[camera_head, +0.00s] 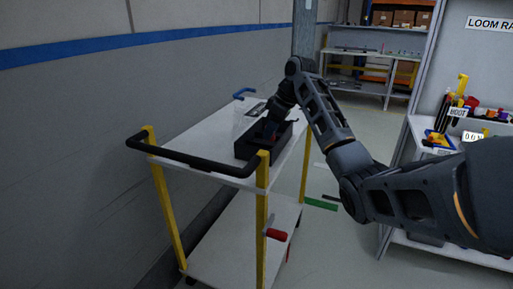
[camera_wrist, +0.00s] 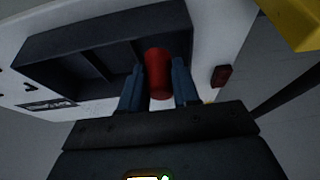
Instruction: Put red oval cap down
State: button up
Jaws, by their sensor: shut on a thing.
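The red oval cap (camera_wrist: 157,74) is between the two blue fingers of my gripper (camera_wrist: 158,86) in the wrist view. The gripper is shut on it. Behind the cap is a black box with compartments (camera_wrist: 66,42); the cap overlaps its right end in that view, and I cannot tell whether it touches the box. In the head view the black box (camera_head: 243,149) stands on the cart top, and my gripper (camera_head: 270,131) reaches down at it. The cap is too small and dark to make out there.
The white cart (camera_head: 196,141) has yellow posts and a black handle (camera_head: 200,164) at its near end. A wall (camera_head: 75,130) runs along its left. A rack with tools (camera_head: 455,130) stands at the right. A small red part (camera_wrist: 221,76) shows right of my fingers.

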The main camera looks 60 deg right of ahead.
jog(key=w+f, duration=0.2)
jog(key=w, duration=0.1)
jog(key=w+f, duration=0.1)
jog(key=shift+w+a, duration=0.1)
jog(key=shift+w, duration=0.25)
jog(key=shift+f+p, duration=0.3)
jog(key=shift+f, duration=1.7)
jog(key=shift+f, duration=0.1)
jog(key=o, duration=0.7)
jog(key=shift+o, duration=0.2)
jog(key=v, duration=1.2)
jog(key=shift+w, duration=0.1)
